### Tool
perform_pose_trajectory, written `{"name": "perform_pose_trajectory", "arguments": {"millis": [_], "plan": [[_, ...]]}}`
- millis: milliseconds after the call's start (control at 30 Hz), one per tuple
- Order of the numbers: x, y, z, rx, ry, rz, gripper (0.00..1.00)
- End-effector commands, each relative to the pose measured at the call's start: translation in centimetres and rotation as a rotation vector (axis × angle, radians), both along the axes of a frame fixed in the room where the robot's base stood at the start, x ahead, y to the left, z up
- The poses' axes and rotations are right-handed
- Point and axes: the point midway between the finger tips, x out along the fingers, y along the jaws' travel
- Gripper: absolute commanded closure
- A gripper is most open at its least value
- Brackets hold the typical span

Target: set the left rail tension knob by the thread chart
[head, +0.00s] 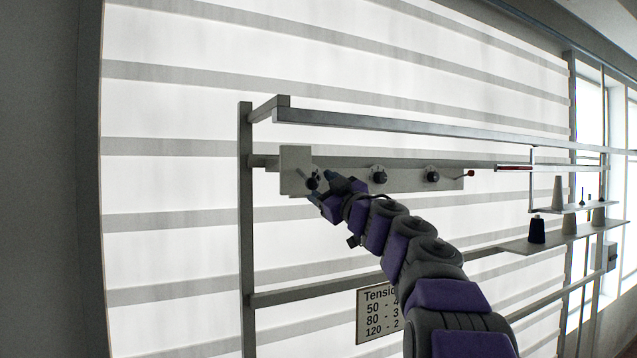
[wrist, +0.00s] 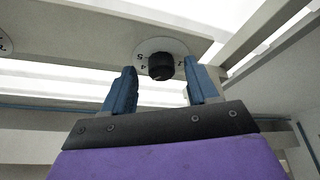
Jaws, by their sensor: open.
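The left rail tension knob (head: 312,181) is dark and sits on a pale plate at the left end of the rail; my gripper partly covers it. In the wrist view the black knob (wrist: 161,67) stands on a white dial (wrist: 148,47) with a 5 and a 4 legible. My gripper (head: 326,183) is open, its blue fingers on either side of the knob in the wrist view, with gaps showing. I cannot tell how deep they reach. The thread chart (head: 371,327) hangs below, reading "Tensio…", 50 - 4, 80 - 3, 120 - 2; my arm covers its right edge.
A middle knob (head: 378,175) and a right knob (head: 431,174) sit along the same rail, with a red-tipped lever (head: 470,173) at its right end. A dark thread cone (head: 537,231) and several paler cones stand on shelves at right. A long bar (head: 400,127) runs above the rail.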

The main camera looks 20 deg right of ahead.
Motion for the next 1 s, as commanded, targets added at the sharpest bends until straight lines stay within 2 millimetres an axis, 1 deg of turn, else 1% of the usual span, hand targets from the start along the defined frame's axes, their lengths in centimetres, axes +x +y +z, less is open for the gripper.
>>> {"name": "perform_pose_trajectory", "arguments": {"millis": [200,467,1000], "plan": [[0.73,0.23,0.30,0.001,0.000,0.002,0.41],[0.78,0.25,0.27,0.001,0.000,0.002,0.42],[0.79,0.22,0.27,0.001,0.000,0.002,0.94]]}}
